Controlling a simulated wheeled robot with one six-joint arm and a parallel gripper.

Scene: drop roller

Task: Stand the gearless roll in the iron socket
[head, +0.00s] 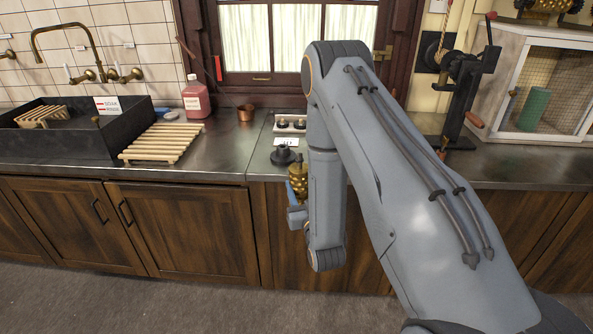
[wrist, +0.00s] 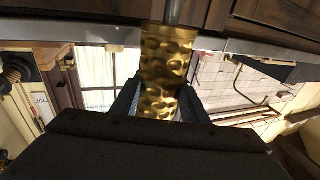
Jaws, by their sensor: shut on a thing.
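A brass roll with a dimpled surface (wrist: 166,62) is clamped between the fingers of my gripper (wrist: 160,100) in the wrist view. A grey shaft (wrist: 177,12) sticks out of its far end, and no gear shows on the part I can see. In the head view the roll (head: 298,180) is roughly upright at the counter's front edge, partly hidden by my arm, with my gripper (head: 296,214) around its lower part. The dark iron socket (head: 284,155) stands on the counter just behind and above the roll in the picture. I cannot tell whether they touch.
A tray with small dark pieces (head: 291,123), a white card (head: 286,142) and a copper pot (head: 245,113) are near the socket. A slatted wooden rack (head: 161,143) lies left; a crank machine (head: 463,90) and mesh cabinet (head: 535,85) stand right.

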